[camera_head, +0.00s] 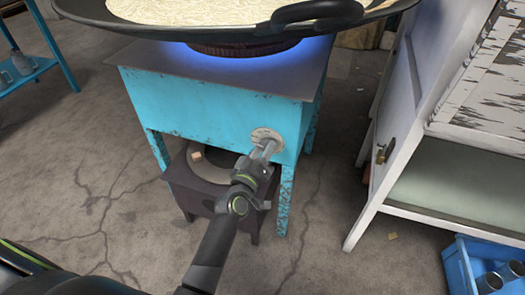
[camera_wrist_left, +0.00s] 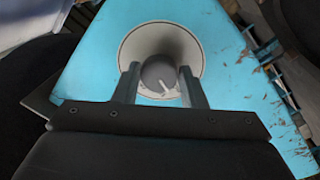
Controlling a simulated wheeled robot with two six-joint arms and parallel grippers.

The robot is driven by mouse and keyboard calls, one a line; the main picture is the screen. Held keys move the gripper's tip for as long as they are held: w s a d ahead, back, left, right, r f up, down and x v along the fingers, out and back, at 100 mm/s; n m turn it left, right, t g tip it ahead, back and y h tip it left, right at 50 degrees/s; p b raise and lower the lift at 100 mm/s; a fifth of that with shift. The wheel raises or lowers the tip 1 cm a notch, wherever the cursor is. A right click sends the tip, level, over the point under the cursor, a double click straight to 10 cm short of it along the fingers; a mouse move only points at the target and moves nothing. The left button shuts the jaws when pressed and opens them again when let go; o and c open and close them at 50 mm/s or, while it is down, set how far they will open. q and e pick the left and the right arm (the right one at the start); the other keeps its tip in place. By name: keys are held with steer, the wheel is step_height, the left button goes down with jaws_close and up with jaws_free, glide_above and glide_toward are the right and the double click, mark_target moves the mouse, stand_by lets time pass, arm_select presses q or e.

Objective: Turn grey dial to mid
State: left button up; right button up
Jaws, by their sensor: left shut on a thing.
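The grey dial (camera_wrist_left: 160,76) sits on a round pale plate (camera_wrist_left: 135,45) on the front of the turquoise stove (camera_head: 215,110). A white mark on the dial points down and slightly right in the left wrist view. My left gripper (camera_wrist_left: 160,82) has one finger on each side of the dial and is shut on it. In the head view the left gripper (camera_head: 265,148) reaches the plate (camera_head: 262,133) and hides most of the dial. A blue flame glow shows under the large dark pan above. My right gripper is in neither view.
The large pan (camera_head: 180,32) with pale contents rests above the burner, its handle (camera_head: 318,12) toward the right. A low dark stand (camera_head: 185,197) is below the stove. A white cabinet (camera_head: 400,150) and a blue crate (camera_head: 460,265) stand at the right. Concrete floor is open at left.

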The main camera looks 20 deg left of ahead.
arm_select(q)
steer(key=shift+n, duration=0.4)
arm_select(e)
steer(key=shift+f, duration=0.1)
arm_select(q)
steer(key=o, duration=1)
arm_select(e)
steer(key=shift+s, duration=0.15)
